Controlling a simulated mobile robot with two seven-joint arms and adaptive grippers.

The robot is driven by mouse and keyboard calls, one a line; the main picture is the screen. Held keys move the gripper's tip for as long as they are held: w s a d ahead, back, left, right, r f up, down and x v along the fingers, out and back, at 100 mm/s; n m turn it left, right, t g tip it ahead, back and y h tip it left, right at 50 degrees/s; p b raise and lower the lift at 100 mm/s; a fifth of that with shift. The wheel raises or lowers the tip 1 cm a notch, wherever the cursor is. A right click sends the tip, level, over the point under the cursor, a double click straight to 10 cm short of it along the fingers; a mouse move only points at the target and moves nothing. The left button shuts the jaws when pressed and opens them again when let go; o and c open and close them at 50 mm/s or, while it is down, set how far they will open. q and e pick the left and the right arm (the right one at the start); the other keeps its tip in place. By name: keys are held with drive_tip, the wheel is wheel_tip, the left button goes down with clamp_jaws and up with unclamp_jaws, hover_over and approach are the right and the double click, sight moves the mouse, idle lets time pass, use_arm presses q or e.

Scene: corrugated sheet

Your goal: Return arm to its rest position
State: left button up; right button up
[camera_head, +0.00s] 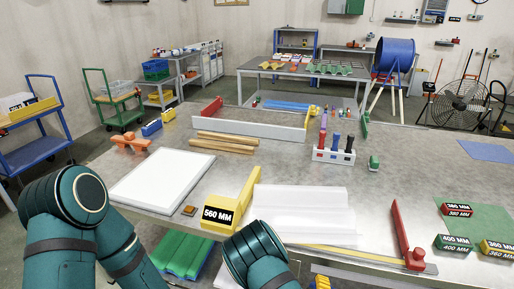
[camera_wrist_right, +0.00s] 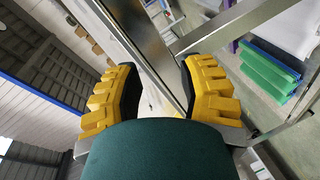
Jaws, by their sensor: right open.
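My right gripper (camera_wrist_right: 158,78) shows in the right wrist view, with its two yellow-and-black fingers spread apart and nothing between them. Beyond the fingers are a metal table edge and leg, seen at a tilt. In the head view, my right arm (camera_head: 262,255) comes in at the bottom centre, in front of the workbench's near edge. My left arm (camera_head: 75,215) is bent at the lower left. My left gripper is out of the picture.
The metal workbench (camera_head: 400,150) carries a white corrugated sheet (camera_head: 305,212), a white panel (camera_head: 160,182), a yellow 560 MM block (camera_head: 218,215) and a red-ended square (camera_head: 405,240). Green corrugated sheets (camera_head: 182,256) lie below the bench; they also show in the wrist view (camera_wrist_right: 268,72).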

drive_tip(key=s+a+f+m+g, duration=0.1)
drive_tip(key=s+f+m+g, duration=0.7)
drive_tip(key=m+g, duration=0.1)
drive_tip(key=s+a+r+m+g+y, duration=0.4)
drive_tip(key=s+a+r+m+y, duration=0.1)
drive_tip(key=s+a, duration=0.1)
drive_tip(key=shift+s+a+g+y, duration=0.25)
drive_tip(key=shift+s+g+y, duration=0.15)
drive_tip(key=shift+s, duration=0.05)
drive_tip(key=shift+w, duration=0.15)
